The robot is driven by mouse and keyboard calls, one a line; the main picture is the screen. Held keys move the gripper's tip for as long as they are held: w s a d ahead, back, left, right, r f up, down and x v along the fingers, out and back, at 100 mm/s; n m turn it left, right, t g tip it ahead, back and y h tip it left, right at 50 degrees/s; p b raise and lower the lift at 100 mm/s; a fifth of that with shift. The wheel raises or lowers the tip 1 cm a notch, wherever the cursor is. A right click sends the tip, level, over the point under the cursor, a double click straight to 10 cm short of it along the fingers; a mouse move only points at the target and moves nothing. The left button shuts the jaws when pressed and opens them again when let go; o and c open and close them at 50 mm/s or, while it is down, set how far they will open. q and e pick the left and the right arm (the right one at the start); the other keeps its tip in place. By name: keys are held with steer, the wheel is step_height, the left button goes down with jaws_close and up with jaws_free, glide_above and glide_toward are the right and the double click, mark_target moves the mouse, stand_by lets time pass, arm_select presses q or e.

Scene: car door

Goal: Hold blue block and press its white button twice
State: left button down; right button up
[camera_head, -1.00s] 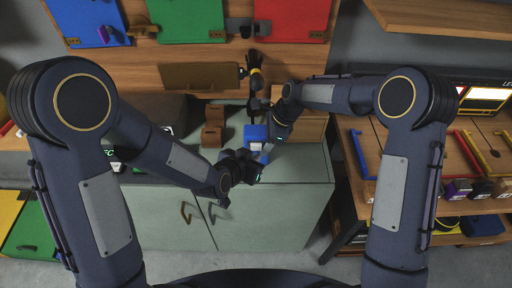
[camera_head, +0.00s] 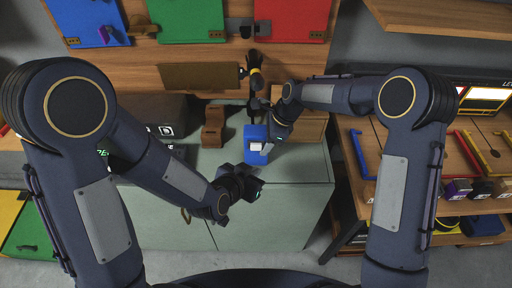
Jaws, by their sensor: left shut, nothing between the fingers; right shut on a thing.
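The blue block (camera_head: 256,132) is held above the green cabinet top, near the middle of the head view. Its white button (camera_head: 256,146) shows on the side facing me. My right gripper (camera_head: 269,134) is shut on the block from its right side, and its fingers are partly hidden. My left gripper (camera_head: 258,184) is shut and empty, below the block in the picture and apart from it. Its fingertips point to the right.
The green cabinet (camera_head: 290,170) has a brown wooden block (camera_head: 213,126) on it, left of the blue block. A black and yellow tool (camera_head: 254,72) is behind. A shelf table (camera_head: 400,150) with coloured handles stands on the right. Coloured panels hang at the back.

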steer(key=o, duration=0.9)
